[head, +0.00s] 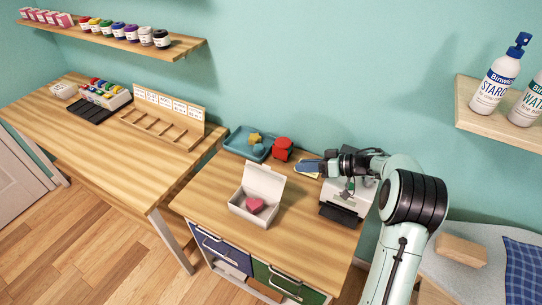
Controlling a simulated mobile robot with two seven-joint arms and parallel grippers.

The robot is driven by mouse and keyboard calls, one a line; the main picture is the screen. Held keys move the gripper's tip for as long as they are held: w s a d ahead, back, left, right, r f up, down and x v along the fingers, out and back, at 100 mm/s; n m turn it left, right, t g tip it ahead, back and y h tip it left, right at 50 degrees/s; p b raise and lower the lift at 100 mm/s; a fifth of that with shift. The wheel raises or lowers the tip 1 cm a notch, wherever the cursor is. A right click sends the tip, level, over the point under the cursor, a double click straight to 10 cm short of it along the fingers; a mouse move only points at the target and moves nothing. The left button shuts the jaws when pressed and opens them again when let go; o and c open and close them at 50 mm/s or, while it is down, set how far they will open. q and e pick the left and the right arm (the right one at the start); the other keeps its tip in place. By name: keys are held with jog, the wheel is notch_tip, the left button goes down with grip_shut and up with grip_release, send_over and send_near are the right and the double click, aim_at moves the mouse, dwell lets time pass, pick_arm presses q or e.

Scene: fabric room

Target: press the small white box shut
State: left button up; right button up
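The small white box (243,215) stands on the wooden top of the drawer cabinet. Its lid (264,180) is up, standing steeply at the back. A reddish-pink piece (255,204), which looks heart-shaped, lies inside. My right gripper (309,166) is right of and behind the box, above the back of the cabinet top and apart from the lid. It points left; from this angle I cannot tell whether its fingers are open or shut. My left gripper is not in view.
A blue tray (232,148) with a yellow piece and a red object (282,149) stand behind the box. A white and black device (341,212) stands to the right, under my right arm. The cabinet top (293,240) is clear in front and right of the box.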

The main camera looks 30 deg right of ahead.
aim_at(267, 166)
jog(key=x, duration=1.3)
jog(key=shift+w+a+r, duration=0.1)
jog(key=shift+w+a, duration=0.05)
jog(key=shift+a, duration=0.05)
jog(key=shift+c, duration=0.3)
grip_shut()
dwell(0.7)
